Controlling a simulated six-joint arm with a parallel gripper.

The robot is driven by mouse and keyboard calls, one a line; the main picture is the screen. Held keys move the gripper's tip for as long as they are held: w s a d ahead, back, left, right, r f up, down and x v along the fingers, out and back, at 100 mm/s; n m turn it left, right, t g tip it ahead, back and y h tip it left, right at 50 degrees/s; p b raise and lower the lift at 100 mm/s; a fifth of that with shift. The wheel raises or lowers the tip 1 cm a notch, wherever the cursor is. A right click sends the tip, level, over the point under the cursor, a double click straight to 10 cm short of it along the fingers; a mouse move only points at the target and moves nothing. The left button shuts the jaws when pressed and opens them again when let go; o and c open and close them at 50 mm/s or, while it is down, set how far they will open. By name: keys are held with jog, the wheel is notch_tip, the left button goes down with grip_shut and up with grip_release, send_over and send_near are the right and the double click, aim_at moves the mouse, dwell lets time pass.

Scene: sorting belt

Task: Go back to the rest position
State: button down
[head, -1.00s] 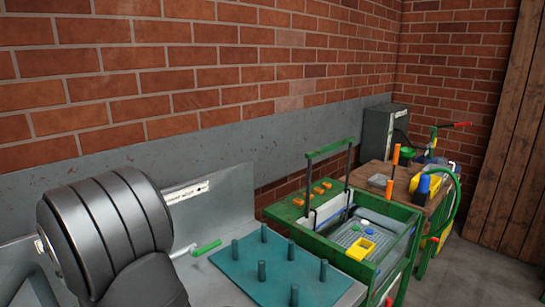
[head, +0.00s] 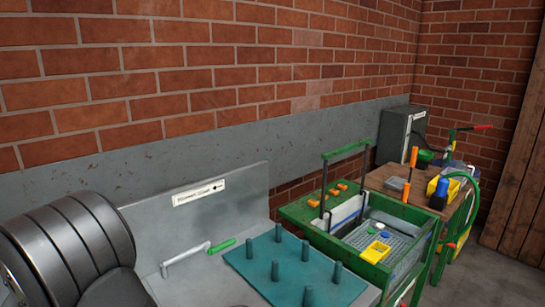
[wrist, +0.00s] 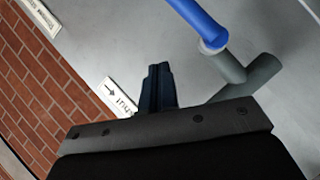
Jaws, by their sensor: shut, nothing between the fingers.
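My gripper (wrist: 160,85) shows in the wrist view, its two dark fingers pressed together with nothing between them. It points at a grey surface and touches nothing that I can see. A blue-sleeved handle (wrist: 203,22) on a grey pipe-like fitting (wrist: 245,75) is to the right of the fingertips. A white label with an arrow (wrist: 117,95) is to their left. In the head view only a dark rounded link of my arm shows at the lower left; my gripper is out of that picture.
The head view shows a grey bench with a green-handled lever (head: 221,246) and a teal peg board (head: 262,283). Right of it stand a green-framed bin (head: 395,285) with a yellow tray (head: 376,252), and a wooden table (head: 385,185). A brick wall (head: 250,60) rises behind.

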jog(key=shift+s+a+f+n+t, duration=0.1)
jog(key=shift+s+a+n+t, duration=0.75)
jog(key=shift+n, duration=0.25)
